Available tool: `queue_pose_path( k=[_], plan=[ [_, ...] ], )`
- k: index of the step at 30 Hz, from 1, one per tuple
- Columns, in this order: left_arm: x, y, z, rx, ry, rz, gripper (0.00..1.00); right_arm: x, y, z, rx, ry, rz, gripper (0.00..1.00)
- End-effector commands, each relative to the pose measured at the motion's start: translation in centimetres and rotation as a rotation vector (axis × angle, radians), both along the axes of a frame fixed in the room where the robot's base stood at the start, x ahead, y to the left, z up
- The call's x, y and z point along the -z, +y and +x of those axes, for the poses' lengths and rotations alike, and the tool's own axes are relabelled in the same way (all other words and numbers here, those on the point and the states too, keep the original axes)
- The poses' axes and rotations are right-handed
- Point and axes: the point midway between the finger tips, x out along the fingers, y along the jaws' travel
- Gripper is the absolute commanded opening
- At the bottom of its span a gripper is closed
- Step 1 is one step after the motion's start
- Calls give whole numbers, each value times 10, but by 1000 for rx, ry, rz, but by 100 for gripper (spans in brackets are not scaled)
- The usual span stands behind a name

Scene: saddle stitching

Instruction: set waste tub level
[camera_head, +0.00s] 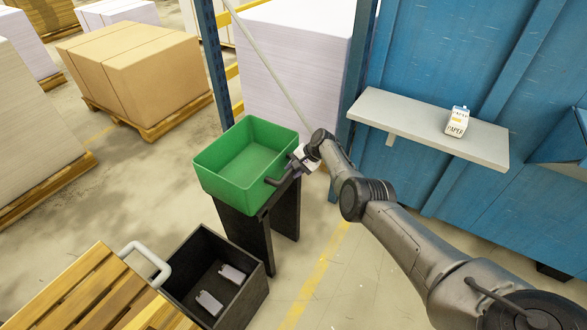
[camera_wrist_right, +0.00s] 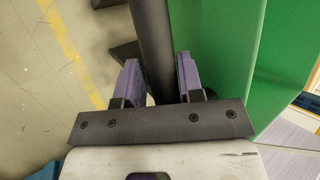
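The green waste tub (camera_head: 222,178) sits at the top of a black stand (camera_head: 243,236) in the head view. I cannot tell whether it is exactly level. A dark bar-like handle (camera_head: 276,181) sticks out at the tub's right side. My right gripper (camera_head: 298,163) is beside that side of the tub. In the right wrist view its two purple fingers (camera_wrist_right: 159,80) stand on either side of a dark bar (camera_wrist_right: 154,45), with the green tub wall (camera_wrist_right: 215,60) to the right. Whether the fingers press on the bar is unclear. My left gripper is out of view.
A black bin (camera_head: 252,293) with two small grey pieces stands below the tub, next to a wooden slatted surface (camera_head: 85,295). Paper stacks stand behind.

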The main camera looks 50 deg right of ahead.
Motion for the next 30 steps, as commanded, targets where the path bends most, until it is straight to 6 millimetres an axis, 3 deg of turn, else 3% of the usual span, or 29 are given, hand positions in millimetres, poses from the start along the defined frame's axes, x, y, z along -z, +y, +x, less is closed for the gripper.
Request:
queue_pose_path(
  k=[5,16,30],
  plan=[
    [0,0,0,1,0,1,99,-1,0,0,-3,-1,1,51],
    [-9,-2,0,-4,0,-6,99,-11,-3,-2,-3,-3,0,51],
    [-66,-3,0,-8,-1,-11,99,-77,-38,-40,-3,-3,-1,51]
  ],
)
